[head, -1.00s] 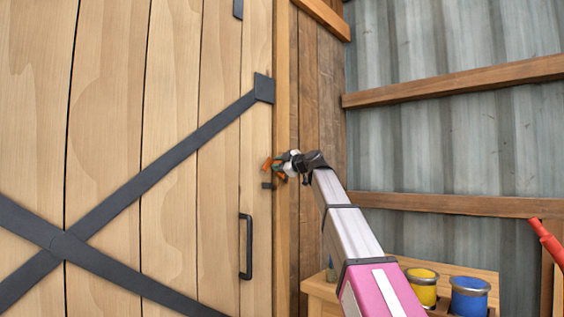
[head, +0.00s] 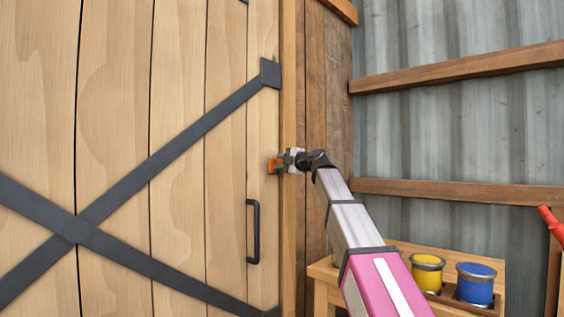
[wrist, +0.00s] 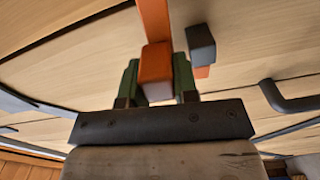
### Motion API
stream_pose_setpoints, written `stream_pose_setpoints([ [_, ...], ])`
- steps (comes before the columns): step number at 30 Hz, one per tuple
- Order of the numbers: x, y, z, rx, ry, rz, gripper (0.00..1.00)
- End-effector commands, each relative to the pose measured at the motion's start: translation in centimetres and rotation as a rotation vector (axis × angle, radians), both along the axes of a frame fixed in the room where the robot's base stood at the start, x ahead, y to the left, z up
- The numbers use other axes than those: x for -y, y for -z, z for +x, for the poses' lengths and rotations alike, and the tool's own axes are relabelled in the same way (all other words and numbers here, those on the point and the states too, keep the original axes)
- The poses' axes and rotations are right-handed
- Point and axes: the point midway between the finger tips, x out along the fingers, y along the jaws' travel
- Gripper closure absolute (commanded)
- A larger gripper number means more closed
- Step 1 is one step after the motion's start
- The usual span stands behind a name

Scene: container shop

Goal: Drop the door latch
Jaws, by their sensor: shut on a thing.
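The door latch is an orange bar (wrist: 155,30) with a block-like end, on the pale wooden door (head: 178,130). In the head view the orange latch (head: 273,165) shows small at the door's right edge, above the black handle (head: 254,232). My gripper (head: 284,162) is at the latch, partly covering it. In the wrist view my gripper (wrist: 157,80) has its green fingers on both sides of the orange bar, shut on it. A dark grey block (wrist: 201,43) sits just right of the bar, with a bit of orange behind it.
Dark metal straps (head: 185,140) cross the door. Right of the door are a wooden post (head: 315,80) and a corrugated metal wall (head: 440,130). A small wooden stand at lower right holds a yellow can (head: 426,275) and a blue can (head: 474,288), near my arm.

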Motion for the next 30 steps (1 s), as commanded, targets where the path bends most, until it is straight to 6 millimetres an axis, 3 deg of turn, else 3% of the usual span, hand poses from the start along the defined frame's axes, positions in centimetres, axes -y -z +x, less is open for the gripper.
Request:
stream_pose_setpoints([
  [9, 0.0, 0.0, -0.1, -0.002, -0.001, 0.001, 1.00],
  [10, 0.0, 0.0, -0.1, -0.002, -0.001, 0.001, 0.69],
  [12, 0.0, 0.0, -0.1, -0.002, -0.001, 0.001, 0.47],
  [23, 0.0, 0.2, -0.1, -0.008, -0.003, 0.001, 0.47],
  [30, 0.2, -1.1, 0.2, -0.100, -0.004, 0.072, 0.47],
])
